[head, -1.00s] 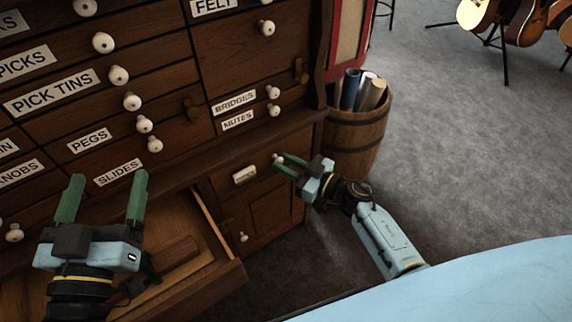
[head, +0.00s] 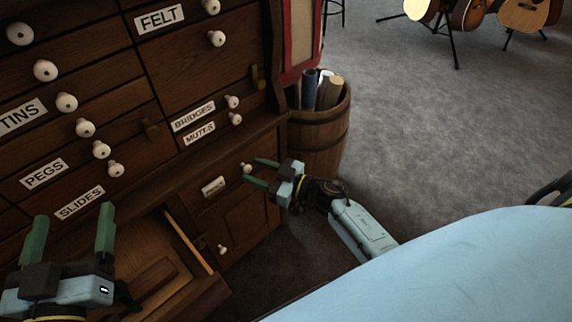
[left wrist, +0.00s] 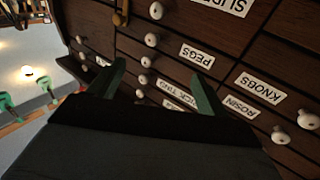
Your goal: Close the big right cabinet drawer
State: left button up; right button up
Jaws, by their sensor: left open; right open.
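An open wooden drawer (head: 188,244) juts out of the lower cabinet at the bottom left of the head view. A brown object (head: 153,277) lies inside it. My left gripper (head: 72,216) is open and empty, above and left of the open drawer, and partly hides it. In the left wrist view its two green fingers (left wrist: 160,86) are apart in front of the cabinet's labelled drawers. My right gripper (head: 255,171) is open beside the white knob (head: 246,168) of a closed small lower drawer. I cannot tell whether it touches the knob.
The upper cabinet holds closed drawers with white knobs and labels such as MUTES (head: 199,133) and SLIDES (head: 79,203). A barrel (head: 320,135) with rolled tubes stands right of the cabinet. Guitars (head: 530,14) stand at the back. The grey carpet (head: 430,130) between is clear.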

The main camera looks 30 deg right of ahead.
pick_arm(q)
jog(key=s+a+f+g+y+p, duration=0.3)
jog(key=s+a+f+g, duration=0.2)
jog(key=f+g, duration=0.5)
jog(key=shift+s+f+p, duration=0.3)
jog(key=shift+s+f, duration=0.85)
jog(key=shift+f, duration=0.45)
pick_arm(e)
jog(key=v, duration=1.2)
jog(key=shift+s, duration=0.15)
pick_arm(q)
jog(key=shift+n, duration=0.3)
pick_arm(e)
jog(key=shift+d, duration=0.15)
